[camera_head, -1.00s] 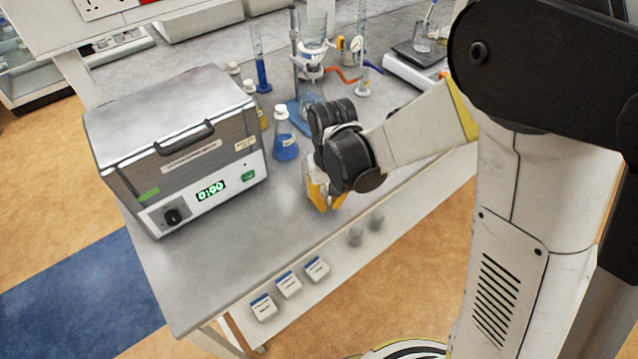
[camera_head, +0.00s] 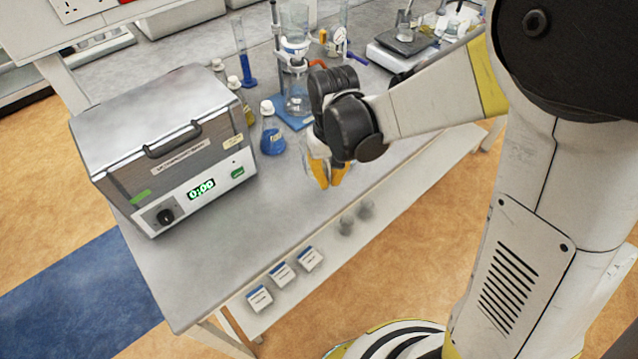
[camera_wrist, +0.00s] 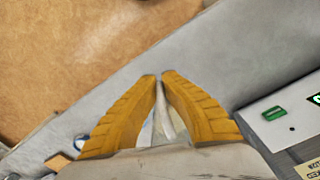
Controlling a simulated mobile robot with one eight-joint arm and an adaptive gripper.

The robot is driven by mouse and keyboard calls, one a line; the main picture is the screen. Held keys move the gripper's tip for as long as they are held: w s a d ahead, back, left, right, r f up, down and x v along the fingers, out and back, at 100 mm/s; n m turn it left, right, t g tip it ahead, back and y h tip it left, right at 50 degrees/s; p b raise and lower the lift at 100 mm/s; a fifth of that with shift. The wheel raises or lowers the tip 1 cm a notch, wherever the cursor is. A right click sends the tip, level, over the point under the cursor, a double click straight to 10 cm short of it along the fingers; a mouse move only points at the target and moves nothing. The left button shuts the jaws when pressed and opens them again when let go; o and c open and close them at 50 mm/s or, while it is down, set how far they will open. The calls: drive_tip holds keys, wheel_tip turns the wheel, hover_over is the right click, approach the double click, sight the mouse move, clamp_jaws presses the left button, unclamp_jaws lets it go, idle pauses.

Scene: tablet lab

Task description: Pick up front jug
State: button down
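My gripper (camera_head: 329,181) points down over the bench near its front edge, right of a blue conical flask. Its two yellow fingers show in the wrist view (camera_wrist: 159,77) with their tips close together. A pale, partly clear shape (camera_wrist: 161,126) lies between the fingers there. A faint clear glass outline (camera_head: 306,160) shows just left of the fingers in the head view. It may be the front jug, mostly hidden by my gripper. I cannot tell whether the fingers grip it.
A grey thermostat box (camera_head: 165,145) stands left on the bench. The blue flask (camera_head: 271,130), a tall cylinder (camera_head: 243,60) and a stand with glassware (camera_head: 296,85) are behind my gripper. A balance (camera_head: 402,45) is at the back. Small boxes (camera_head: 283,272) sit on the lower shelf.

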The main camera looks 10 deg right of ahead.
drive_tip(key=w+d+r+p, duration=0.1)
drive_tip(key=d+r+p, duration=0.1)
drive_tip(key=d+r, duration=0.3)
drive_tip(key=shift+d+r, duration=0.15)
drive_tip(key=shift+d, duration=1.75)
